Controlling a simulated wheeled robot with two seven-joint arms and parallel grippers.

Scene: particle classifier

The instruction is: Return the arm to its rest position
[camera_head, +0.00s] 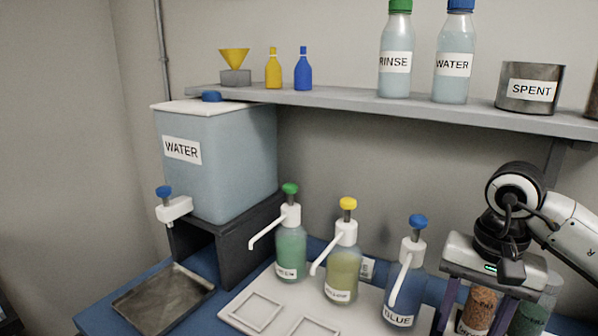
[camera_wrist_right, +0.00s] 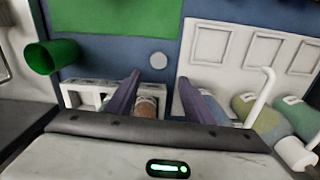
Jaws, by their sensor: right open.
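My right arm (camera_head: 572,222) comes in from the right in the head view. Its gripper (camera_head: 476,318) points down at the lower right. In the right wrist view the gripper (camera_wrist_right: 158,80) is open, its two purple-grey fingers spread apart. A jar of brown granules (camera_head: 480,306) shows between the fingers in the head view, and a jar of green granules (camera_head: 532,318) is just right of them. In the wrist view a brownish jar top (camera_wrist_right: 146,106) lies beyond the gripper body between the fingers; no finger visibly touches it. My left gripper is not in view.
Green, yellow and blue pump bottles (camera_head: 291,250) (camera_head: 342,270) (camera_head: 405,290) stand left of the gripper. A shelf (camera_head: 330,100) with bottles and a SPENT tin (camera_head: 530,88) runs above. A white rack (camera_wrist_right: 72,94) and green cup (camera_wrist_right: 42,58) show in the wrist view.

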